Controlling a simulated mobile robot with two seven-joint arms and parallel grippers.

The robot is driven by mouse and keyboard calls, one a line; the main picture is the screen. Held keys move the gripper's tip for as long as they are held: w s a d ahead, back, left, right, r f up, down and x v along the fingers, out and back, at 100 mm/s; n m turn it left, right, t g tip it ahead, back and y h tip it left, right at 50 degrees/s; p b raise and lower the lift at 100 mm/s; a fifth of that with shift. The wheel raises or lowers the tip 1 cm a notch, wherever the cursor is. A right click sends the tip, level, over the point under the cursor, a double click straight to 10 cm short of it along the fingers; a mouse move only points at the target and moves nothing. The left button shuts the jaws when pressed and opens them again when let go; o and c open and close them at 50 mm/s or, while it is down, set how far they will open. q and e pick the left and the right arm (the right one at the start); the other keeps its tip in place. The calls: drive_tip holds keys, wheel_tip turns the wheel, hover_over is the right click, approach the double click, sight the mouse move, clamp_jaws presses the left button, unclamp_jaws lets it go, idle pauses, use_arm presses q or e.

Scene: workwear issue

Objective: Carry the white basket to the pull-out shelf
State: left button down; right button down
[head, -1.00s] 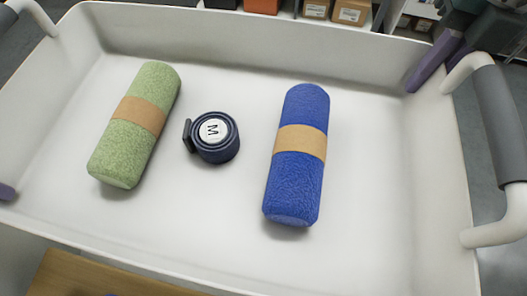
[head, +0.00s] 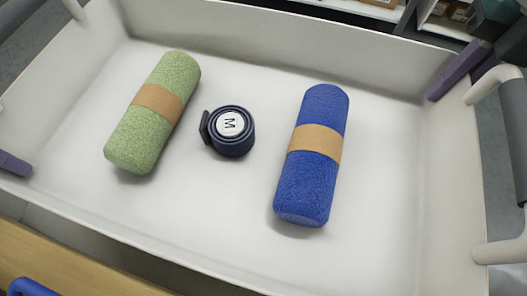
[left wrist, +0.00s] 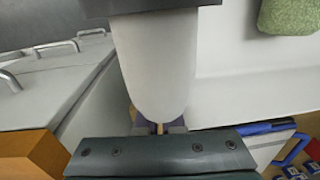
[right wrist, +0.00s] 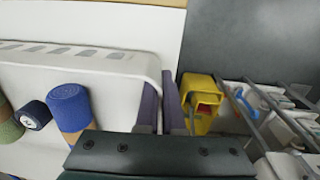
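The white basket (head: 385,200) fills the head view. It holds a green roll (head: 153,112), a dark blue coiled belt (head: 230,132) marked M and a blue roll (head: 311,155), each roll with a tan band. My right gripper (head: 466,75) has its purple fingers on both sides of the basket's right end wall; this also shows in the right wrist view (right wrist: 160,108). My left gripper (head: 14,165) is at the left end wall, with one finger inside. In the left wrist view a pale handle hides most of its fingers. I cannot identify the pull-out shelf with certainty.
A wooden surface (head: 75,265) with a blue object (head: 30,287) lies near the basket's lower left side. Shelves with boxes (head: 375,5) stand behind. In the right wrist view, a yellow container (right wrist: 200,100) and a loaded rack (right wrist: 275,115) are to the right.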

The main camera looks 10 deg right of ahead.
sight(33, 174)
use_arm(q)
drive_tip(key=shift+a+f, duration=0.1)
drive_tip(key=shift+a, duration=0.05)
use_arm(e)
drive_tip(key=shift+d, duration=0.15)
